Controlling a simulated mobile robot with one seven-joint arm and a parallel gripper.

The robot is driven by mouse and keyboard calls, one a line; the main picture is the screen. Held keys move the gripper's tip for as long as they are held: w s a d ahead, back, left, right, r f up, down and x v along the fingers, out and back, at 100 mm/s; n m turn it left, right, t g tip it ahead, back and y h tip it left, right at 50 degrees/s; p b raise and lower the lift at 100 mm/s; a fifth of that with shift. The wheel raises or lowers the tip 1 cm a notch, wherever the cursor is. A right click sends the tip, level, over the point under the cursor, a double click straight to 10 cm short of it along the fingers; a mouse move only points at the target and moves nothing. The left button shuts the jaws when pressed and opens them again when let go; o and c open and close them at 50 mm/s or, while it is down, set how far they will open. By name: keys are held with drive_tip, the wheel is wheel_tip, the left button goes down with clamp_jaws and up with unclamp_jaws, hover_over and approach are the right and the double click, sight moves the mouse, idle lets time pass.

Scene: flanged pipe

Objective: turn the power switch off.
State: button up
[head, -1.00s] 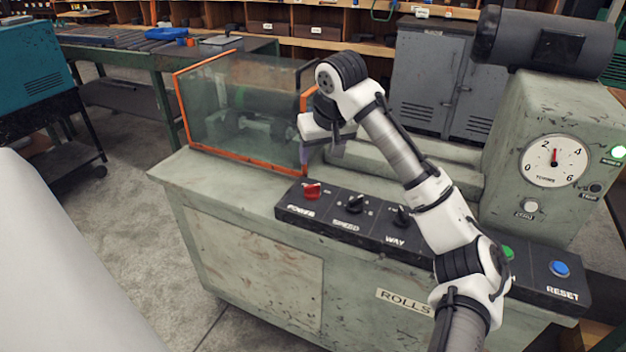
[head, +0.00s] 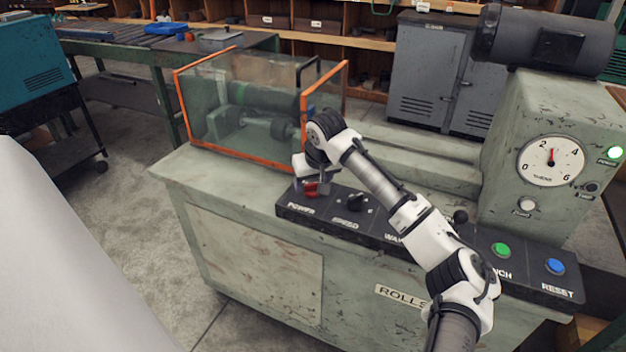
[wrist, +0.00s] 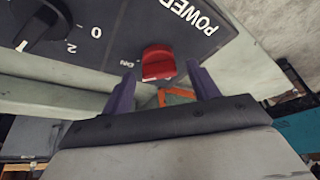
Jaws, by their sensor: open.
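The red power switch (head: 310,189) is a knob at the left end of the black control panel, above the word POWER. In the wrist view the red knob (wrist: 158,63) lies ahead of my fingertips, between their lines, with "ON" printed beside it. My gripper (head: 314,180) is just above the knob and partly hides it in the head view. In the wrist view my gripper (wrist: 163,85) has two purple fingers spread apart, one on each side of the knob's line, with nothing between them. I cannot tell whether a finger touches the knob.
The black SPEED knob (head: 353,203) sits close to the right of the switch. The green button (head: 502,250) and blue RESET button (head: 555,267) are farther right. An orange-framed clear guard (head: 250,155) stands behind the panel's left end. A dial (head: 551,160) is at right.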

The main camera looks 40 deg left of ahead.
drive_tip(key=c, duration=1)
drive_tip(key=shift+n+p, duration=0.3)
drive_tip(key=shift+p, duration=0.05)
drive_tip(key=n+g+p, duration=0.1)
drive_tip(key=n+p, duration=0.1)
drive_tip(key=shift+r+n+y, duration=0.15)
drive_tip(key=shift+n+y, duration=0.15)
drive_tip(key=shift+n, duration=0.1)
drive_tip(key=n+g+p, duration=0.1)
drive_tip(key=n, duration=0.1)
drive_tip(key=n+g+p, duration=0.1)
drive_tip(key=n, duration=0.2)
drive_tip(key=shift+w+g, duration=0.2)
drive_tip(key=shift+g, duration=0.1)
drive_tip(key=n, duration=0.2)
drive_tip(key=n+g, duration=0.1)
drive_tip(key=n, duration=0.2)
drive_tip(key=shift+w+g+p, duration=0.15)
drive_tip(key=shift+g+p, duration=0.15)
drive_tip(key=shift+p, duration=0.1)
drive_tip(key=n+g+h, duration=0.1)
drive_tip(key=n, duration=0.3)
drive_tip(key=shift+a+h+b, duration=0.1)
drive_tip(key=shift+h+b, duration=0.25)
drive_tip(key=shift+h, duration=0.05)
drive_tip(key=shift+w+n, duration=0.1)
drive_tip(key=shift+n, duration=0.3)
